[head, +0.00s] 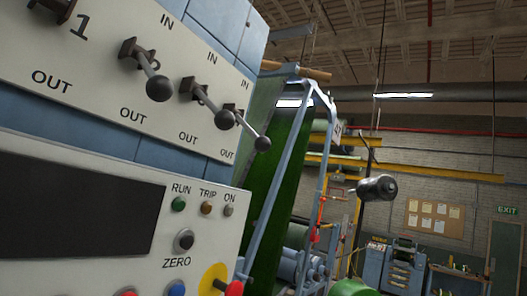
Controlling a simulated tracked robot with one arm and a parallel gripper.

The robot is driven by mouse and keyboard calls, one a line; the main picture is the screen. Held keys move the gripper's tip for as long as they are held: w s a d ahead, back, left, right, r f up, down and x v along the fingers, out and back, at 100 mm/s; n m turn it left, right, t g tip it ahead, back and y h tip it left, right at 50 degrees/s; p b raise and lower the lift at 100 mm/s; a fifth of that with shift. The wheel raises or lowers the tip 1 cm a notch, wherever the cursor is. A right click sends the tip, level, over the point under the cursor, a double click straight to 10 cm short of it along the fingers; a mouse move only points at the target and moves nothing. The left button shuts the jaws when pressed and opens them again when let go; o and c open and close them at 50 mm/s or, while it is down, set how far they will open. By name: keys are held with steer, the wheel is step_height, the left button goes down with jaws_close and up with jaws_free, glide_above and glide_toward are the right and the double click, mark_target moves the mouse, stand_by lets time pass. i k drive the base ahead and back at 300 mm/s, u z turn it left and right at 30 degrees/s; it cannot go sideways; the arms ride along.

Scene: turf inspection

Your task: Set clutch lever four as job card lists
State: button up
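A pale lever panel (100,75) fills the upper left, tilted in the picture, with IN labels above and OUT labels below. Only the mount of the lever by number 1 (48,6) shows; its knob is out of frame. Further right are a second lever (158,88), a third lever (224,119) and a fourth lever (262,143), the farthest, partly overlapped by the third. These three black knobs sit lower than their mounts, nearer the OUT row; the slant makes exact settings hard to tell. The fourth lever's number is hidden. No readable job card shows. My gripper is not in view.
Below is a control panel with a dark blank screen (75,195), RUN, TRIP and ON lamps, and a ZERO button (184,240). A blue frame with green turf (280,160) stands beyond. A noticeboard (434,218) holds several unreadable papers. Open air lies right of the levers.

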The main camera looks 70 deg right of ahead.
mark_target(262, 144)
steer(key=k, duration=1.3)
steer(key=z, duration=0.6)
steer(key=i, duration=1.25)
steer(key=z, duration=0.05)
